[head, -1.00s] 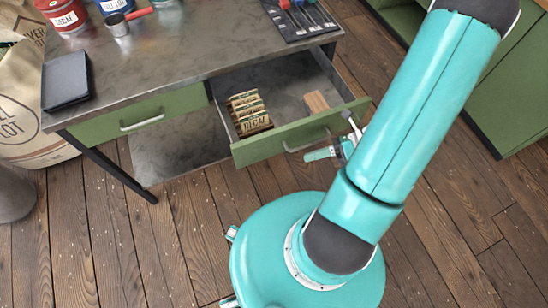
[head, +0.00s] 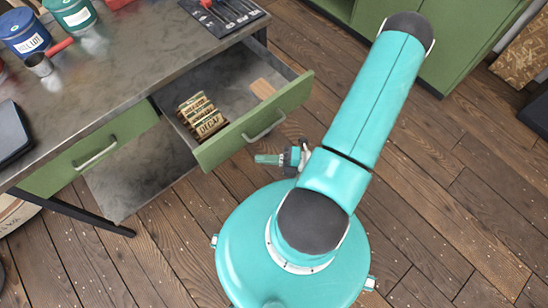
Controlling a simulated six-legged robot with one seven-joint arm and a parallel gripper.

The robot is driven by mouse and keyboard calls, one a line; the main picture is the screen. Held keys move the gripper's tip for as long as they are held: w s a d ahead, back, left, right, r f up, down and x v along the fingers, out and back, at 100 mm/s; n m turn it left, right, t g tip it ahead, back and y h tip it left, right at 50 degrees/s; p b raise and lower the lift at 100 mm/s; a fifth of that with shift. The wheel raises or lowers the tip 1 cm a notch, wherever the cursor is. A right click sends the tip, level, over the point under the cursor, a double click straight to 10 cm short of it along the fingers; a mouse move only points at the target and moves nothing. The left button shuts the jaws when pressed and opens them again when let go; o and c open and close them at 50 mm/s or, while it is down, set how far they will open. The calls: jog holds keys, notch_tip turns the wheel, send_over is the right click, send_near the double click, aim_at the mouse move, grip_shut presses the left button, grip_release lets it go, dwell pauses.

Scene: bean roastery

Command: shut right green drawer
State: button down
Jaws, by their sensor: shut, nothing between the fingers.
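The right green drawer (head: 222,149) stands open, pulled well out from under the workbench. Its metal bar handle (head: 265,126) is on the front panel. Inside lie a row of brown labelled packets (head: 204,118), the front one reading DECAF, and a small wooden block (head: 262,89). My gripper (head: 304,144) shows only in part, as a small grey tip by my dark wrist, just outside the drawer front near its handle end. It is shut and empty. It seems apart from the panel, though the gap is hard to judge. My teal upper arm hides part of the wrist and forearm.
The left green drawer (head: 118,137) is shut. The workbench top (head: 125,70) holds a blue tin (head: 24,34), a green tin (head: 72,14), a metal scoop cup (head: 39,65) and a tool mat (head: 226,14). Green cabinets (head: 466,45) stand at the right. The wooden floor (head: 440,190) there is clear.

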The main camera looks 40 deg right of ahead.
aim_at(228, 148)
jog(key=w+a, duration=0.1)
jog(key=w, duration=0.1)
jog(key=w+a, duration=0.1)
jog(key=w, duration=0.1)
jog(key=w+a, duration=0.1)
jog(key=w, duration=0.1)
jog(key=shift+w+a, duration=0.1)
jog(key=shift+w, duration=0.5)
jog(key=shift+w, duration=0.1)
jog(key=w, duration=2.7)
jog(key=shift+w, duration=0.25)
jog(key=shift+w+r, duration=0.15)
jog(key=shift+w, duration=0.15)
jog(key=shift+w+a, duration=0.1)
jog(key=shift+w, duration=0.05)
